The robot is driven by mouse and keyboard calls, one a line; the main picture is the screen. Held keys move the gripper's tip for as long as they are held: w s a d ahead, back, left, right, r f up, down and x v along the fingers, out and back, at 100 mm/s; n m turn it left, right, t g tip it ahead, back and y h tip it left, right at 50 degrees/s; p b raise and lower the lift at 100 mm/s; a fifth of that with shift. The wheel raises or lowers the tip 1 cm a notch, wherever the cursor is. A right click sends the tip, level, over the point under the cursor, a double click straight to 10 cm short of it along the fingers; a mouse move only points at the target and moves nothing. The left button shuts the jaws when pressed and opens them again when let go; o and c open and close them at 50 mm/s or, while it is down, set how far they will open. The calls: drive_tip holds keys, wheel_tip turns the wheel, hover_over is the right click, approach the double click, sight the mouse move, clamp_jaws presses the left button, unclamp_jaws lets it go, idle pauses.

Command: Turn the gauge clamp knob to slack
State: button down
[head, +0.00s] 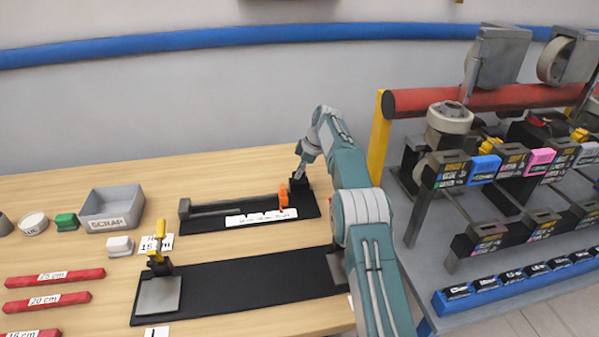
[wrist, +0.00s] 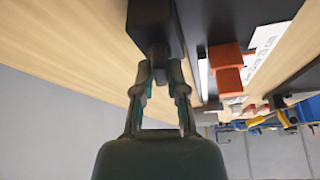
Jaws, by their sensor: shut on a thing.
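The long black gauge board (head: 240,216) lies at the back of the wooden table, with a white printed strip (head: 262,217) along its front and an orange block (head: 283,197) near its right end. The orange block also shows in the wrist view (wrist: 228,72). My gripper (head: 299,176) is at the board's right end, beside the dark end block (wrist: 153,22). In the wrist view my gripper (wrist: 159,72) is shut on a small dark knob (wrist: 158,66) jutting from that block. The fingers hide most of the knob, so its turn angle cannot be told.
A second black board (head: 235,282) with a yellow-handled clamp (head: 159,243) lies in front. A grey SCRAP bin (head: 112,207), small blocks and red strips (head: 48,300) are at the left. A rack with a red roller (head: 470,98) stands at the right.

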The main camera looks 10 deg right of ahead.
drive_tip(key=shift+w, duration=0.1)
drive_tip(key=c, duration=0.7)
unclamp_jaws()
drive_tip(key=shift+w+v, duration=0.1)
drive_tip(key=shift+v, duration=1.1)
drive_tip(key=shift+w+v, duration=0.15)
drive_tip(key=shift+v, duration=1)
drive_tip(key=s+d, duration=0.1)
drive_tip(key=d, duration=0.3)
drive_tip(key=s+d, duration=0.1)
drive_tip(key=d, duration=0.2)
drive_tip(key=s+d, duration=0.1)
drive_tip(key=d, duration=0.3)
drive_tip(key=shift+s+d, duration=0.3)
drive_tip(key=shift+d, duration=0.05)
drive_tip(key=shift+s, duration=0.1)
